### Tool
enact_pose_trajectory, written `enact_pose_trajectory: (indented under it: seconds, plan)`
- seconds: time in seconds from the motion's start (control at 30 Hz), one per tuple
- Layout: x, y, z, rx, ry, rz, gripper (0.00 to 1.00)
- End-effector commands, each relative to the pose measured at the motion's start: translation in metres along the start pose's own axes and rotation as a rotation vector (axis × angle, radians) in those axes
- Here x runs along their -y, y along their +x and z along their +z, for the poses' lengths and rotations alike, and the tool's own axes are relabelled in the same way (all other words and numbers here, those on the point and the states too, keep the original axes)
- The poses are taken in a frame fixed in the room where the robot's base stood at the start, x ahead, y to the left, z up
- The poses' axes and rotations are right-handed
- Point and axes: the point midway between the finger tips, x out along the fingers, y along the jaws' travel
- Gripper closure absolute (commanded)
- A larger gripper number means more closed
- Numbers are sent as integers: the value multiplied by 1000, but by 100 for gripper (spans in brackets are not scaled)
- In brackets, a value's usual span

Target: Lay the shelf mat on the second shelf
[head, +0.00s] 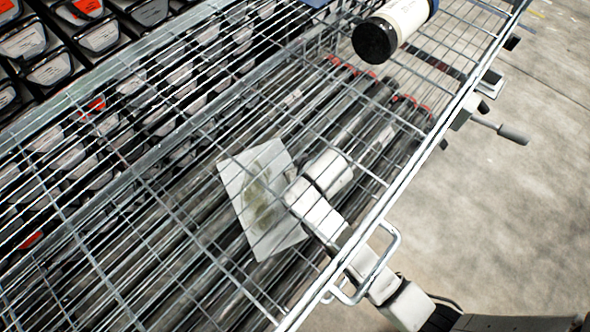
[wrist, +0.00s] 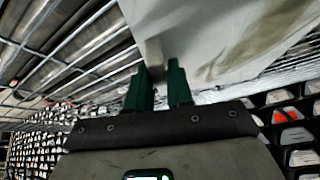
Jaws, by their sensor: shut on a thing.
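The shelf mat (head: 258,212) is a pale sheet with a greenish-brown stain. In the head view it shows through the top wire grid, under that grid and above long dark tubes. My arm reaches in from the right side, and its end is at the mat's right edge. In the wrist view the mat (wrist: 205,30) spreads out beyond the green fingers of my gripper (wrist: 160,80), which are shut on its near edge. The fingertips are hidden in the head view. I cannot tell whether the mat touches the shelf below it.
The wire rack (head: 395,190) has a top grid close over my arm and a handle loop (head: 372,268) at its right side. Dark tubes (head: 345,120), some with red ends, lie below. A cream-and-black cylinder (head: 398,28) is at the top. Bare floor (head: 500,220) lies right.

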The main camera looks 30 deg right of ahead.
Motion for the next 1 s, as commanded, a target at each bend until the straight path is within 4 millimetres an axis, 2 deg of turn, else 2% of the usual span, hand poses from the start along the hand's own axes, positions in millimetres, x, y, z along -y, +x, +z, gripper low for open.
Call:
enact_pose_trajectory:
  seconds: [0.23,0.27,0.5,0.77,0.9,1.0]
  plan:
    - [0,0,0,0,0,0,100]
    - [0,0,0,1,-1,0,76]
    - [0,0,0,1,0,0,53]
    - [0,-1,0,1,-1,0,53]
    - [0,-14,-1,2,0,1,53]
    - [-2,-20,14,5,-2,2,53]
